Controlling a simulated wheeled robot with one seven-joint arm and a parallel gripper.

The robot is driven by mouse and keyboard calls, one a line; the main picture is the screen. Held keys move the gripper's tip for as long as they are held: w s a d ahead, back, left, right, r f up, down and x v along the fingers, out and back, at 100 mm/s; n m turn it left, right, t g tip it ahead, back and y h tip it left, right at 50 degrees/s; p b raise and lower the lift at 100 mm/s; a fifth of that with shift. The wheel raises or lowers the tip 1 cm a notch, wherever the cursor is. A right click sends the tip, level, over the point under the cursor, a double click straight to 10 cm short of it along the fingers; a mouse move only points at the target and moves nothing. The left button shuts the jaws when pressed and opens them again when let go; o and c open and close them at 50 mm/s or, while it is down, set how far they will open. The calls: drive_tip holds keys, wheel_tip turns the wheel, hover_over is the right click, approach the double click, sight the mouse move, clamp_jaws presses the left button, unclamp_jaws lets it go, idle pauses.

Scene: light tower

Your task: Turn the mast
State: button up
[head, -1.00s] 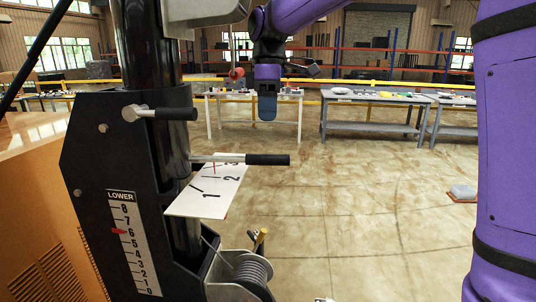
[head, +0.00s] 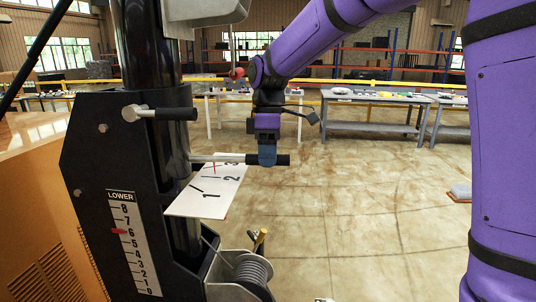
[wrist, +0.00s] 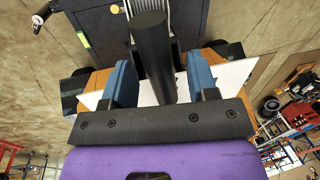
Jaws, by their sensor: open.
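The black mast (head: 150,50) stands upright in a black housing at the left of the head view. A metal bar with a black grip (head: 283,160) sticks out to the right from the mast, above a white numbered plate (head: 205,200). My gripper (head: 267,157) is at this grip in the head view. In the wrist view the grip (wrist: 153,50) lies between the two blue fingers of my gripper (wrist: 156,82), with a gap on each side. The gripper is open. A second, shorter black-gripped handle (head: 175,114) sits higher on the housing.
A winch drum (head: 250,272) with a yellow-tipped crank is below the plate. A scale marked LOWER (head: 133,240) is on the housing. A yellow rail and worktables (head: 375,100) stand farther back. The floor to the right is mostly clear.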

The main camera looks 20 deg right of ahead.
clamp_jaws()
drive_tip(key=shift+s+a+r+m, duration=0.1)
drive_tip(key=shift+s+a+m, duration=0.15)
drive_tip(key=shift+s, duration=0.35)
drive_tip(key=shift+s+a+m, duration=0.15)
drive_tip(key=shift+s+a, duration=0.05)
drive_tip(key=shift+s, duration=0.35)
drive_tip(key=shift+c, duration=1.4)
unclamp_jaws()
drive_tip(key=shift+o, duration=1.4)
drive_tip(key=shift+w+d, duration=0.1)
drive_tip(key=shift+w, duration=0.2)
wheel_tip(320, 180, up, 10)
drive_tip(key=w, duration=0.1)
drive_tip(key=shift+w+d+r, duration=0.25)
drive_tip(key=shift+w+d, duration=0.15)
